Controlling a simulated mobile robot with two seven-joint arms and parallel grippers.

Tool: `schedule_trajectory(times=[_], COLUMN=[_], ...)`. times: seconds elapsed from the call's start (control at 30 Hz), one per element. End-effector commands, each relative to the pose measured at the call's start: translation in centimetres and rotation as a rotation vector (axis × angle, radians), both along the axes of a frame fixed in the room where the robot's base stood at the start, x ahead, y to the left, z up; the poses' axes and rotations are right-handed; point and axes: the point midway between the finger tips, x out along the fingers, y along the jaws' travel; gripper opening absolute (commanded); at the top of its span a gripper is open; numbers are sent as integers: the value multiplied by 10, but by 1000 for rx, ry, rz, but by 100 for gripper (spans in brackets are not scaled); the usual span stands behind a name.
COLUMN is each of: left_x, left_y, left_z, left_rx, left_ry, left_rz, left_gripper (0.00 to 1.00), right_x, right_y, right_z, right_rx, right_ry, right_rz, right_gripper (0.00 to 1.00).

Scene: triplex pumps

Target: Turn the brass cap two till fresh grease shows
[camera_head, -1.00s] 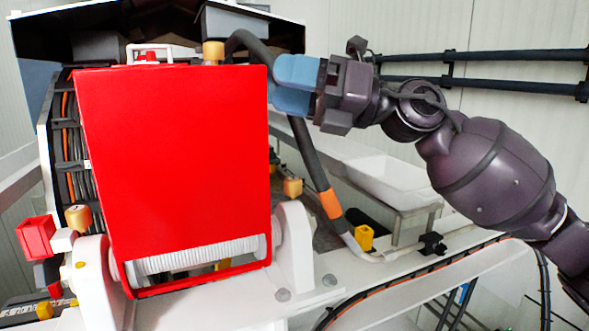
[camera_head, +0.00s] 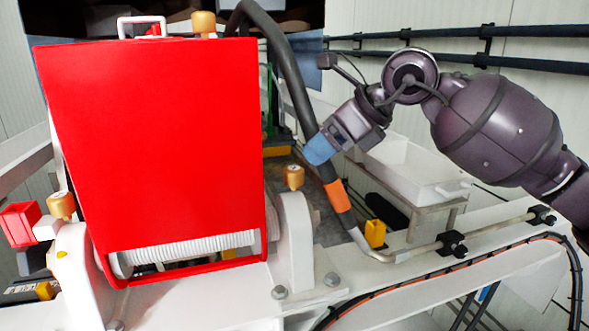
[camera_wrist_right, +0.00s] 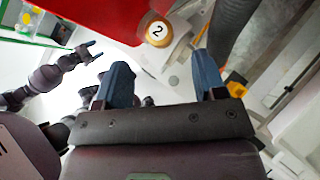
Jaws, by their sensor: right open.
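The brass cap marked 2 (camera_wrist_right: 157,31) shows in the right wrist view, beyond and between my right fingertips, beside a white bearing block and the red cover. In the head view it appears to be the brass cap (camera_head: 293,177) on the right bearing block; its number cannot be read there. My right gripper (camera_head: 318,150) is open and empty, just above and right of that cap, apart from it. Its two blue fingers (camera_wrist_right: 163,72) show spread in the wrist view. My left gripper (camera_wrist_right: 93,52) shows small at the wrist view's left, its fingers apart. No grease is visible.
The big red cover (camera_head: 155,160) stands left of the cap. A dark hose (camera_head: 297,90) with an orange band runs close by my right gripper. Other brass caps sit at the left block (camera_head: 61,205) and behind the cover (camera_head: 203,24). A white tray (camera_head: 415,170) is at right.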

Motion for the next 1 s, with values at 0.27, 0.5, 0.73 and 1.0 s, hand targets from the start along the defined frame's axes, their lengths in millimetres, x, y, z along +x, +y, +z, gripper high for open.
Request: schedule_trajectory(times=[0.27, 0.5, 0.73, 1.0], left_x=[-2, 2, 5, 6], left_y=[-1, -3, -3, -3], left_z=[3, 7, 8, 8], left_rx=[-3, -7, -6, -7], left_ry=[2, -7, -12, -14], left_rz=[3, 2, 1, 0], left_gripper=[64, 64, 64, 64], right_x=[15, 24, 26, 26], right_y=[32, 48, 52, 52], right_z=[-34, -53, -58, -58], right_rx=[2, 2, 3, 2], right_ry=[2, 0, -1, -1], right_rz=[3, 3, 1, 1], right_gripper=[64, 64, 64, 52])
